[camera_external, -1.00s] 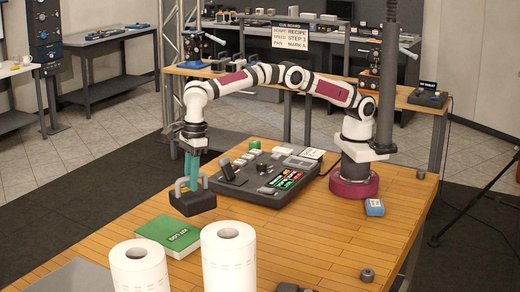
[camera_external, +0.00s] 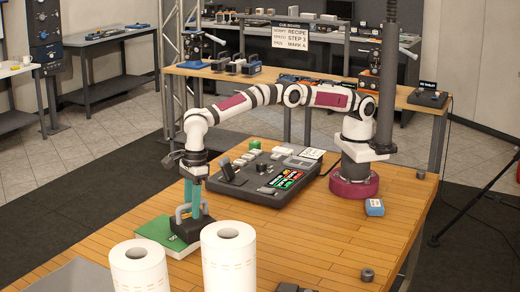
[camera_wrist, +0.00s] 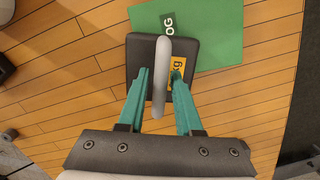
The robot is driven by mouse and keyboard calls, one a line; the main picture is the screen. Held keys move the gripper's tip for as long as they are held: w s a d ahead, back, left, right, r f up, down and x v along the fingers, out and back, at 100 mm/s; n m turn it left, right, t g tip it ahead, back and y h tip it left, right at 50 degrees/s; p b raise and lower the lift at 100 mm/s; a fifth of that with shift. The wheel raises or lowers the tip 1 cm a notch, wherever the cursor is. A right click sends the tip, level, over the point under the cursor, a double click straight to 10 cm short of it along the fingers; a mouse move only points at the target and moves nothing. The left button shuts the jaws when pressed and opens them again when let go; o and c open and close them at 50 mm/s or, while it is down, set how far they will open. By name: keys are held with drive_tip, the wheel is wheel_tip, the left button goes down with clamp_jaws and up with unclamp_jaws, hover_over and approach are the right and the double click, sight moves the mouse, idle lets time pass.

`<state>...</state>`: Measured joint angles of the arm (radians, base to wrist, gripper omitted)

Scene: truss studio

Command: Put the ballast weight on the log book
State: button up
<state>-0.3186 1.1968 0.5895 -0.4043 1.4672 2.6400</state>
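The ballast weight (camera_external: 190,230) is a dark block with a grey arched handle. It also shows in the wrist view (camera_wrist: 143,85), with a yellow label partly hidden by a finger. The green log book (camera_external: 152,230) lies flat on the table. In the wrist view, the weight overlaps the lower-left part of the log book (camera_wrist: 215,40) and extends past its edge. I cannot tell whether the weight touches the book or hangs just above it.
Two white paper rolls (camera_external: 229,262) (camera_external: 139,268) stand at the front, close to the log book. A dark control console (camera_external: 265,180) lies behind the weight. A small blue box (camera_external: 374,207) sits near my base. The wooden table's right front is mostly clear.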

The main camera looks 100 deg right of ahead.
drive_tip(key=shift+o, duration=0.8)
wheel_tip(320, 180, up, 11)
drive_tip(key=s, duration=0.1)
drive_tip(key=s+d+r+n, duration=0.8)
drive_tip(key=s+r+n, duration=0.1)
drive_tip(key=r, duration=0.1)
drive_tip(key=s+d+f+n, duration=0.1)
drive_tip(key=s+d+n, duration=0.1)
drive_tip(key=s+n, duration=0.35)
drive_tip(key=s+d+n+g, duration=0.1)
drive_tip(key=s+d+n, duration=0.15)
drive_tip(key=s, duration=0.65)
drive_tip(key=s+d+f+n, duration=0.1)
drive_tip(key=s+d+n, duration=0.15)
drive_tip(key=s, duration=0.55)
drive_tip(key=s+f+n+y, duration=0.1)
drive_tip(key=s+f+n, duration=0.5)
drive_tip(key=s, duration=0.5)
drive_tip(key=shift+d, duration=0.35)
